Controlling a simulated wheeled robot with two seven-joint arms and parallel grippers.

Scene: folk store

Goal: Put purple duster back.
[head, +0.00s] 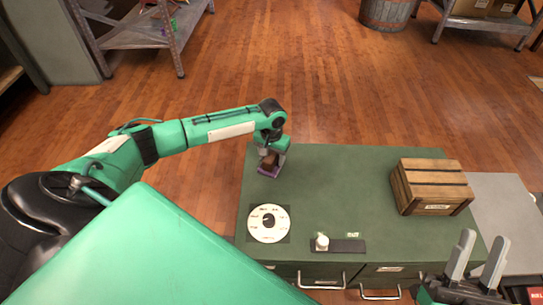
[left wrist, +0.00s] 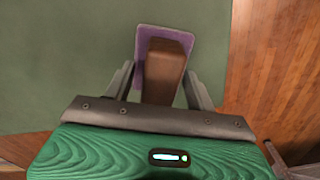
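The duster has a brown block handle and a flat purple base; it is at the far left of the green counter (head: 330,185), and whether it rests there or hangs just above is unclear. In the head view the purple duster (head: 268,171) is below my left gripper (head: 272,156), which partly covers it. In the left wrist view the duster (left wrist: 165,75) is between the fingers of my left gripper (left wrist: 160,80). The right finger looks close against the handle, and a thin gap shows by the left one. My right gripper (head: 478,262) is open and empty at the lower right.
A round white dial-like disc (head: 268,223), a small white item (head: 321,242) and a dark strip (head: 348,246) are near the counter's front edge. A wooden crate (head: 431,187) stands at the right. The counter's middle is clear. Metal shelves (head: 140,35) stand behind.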

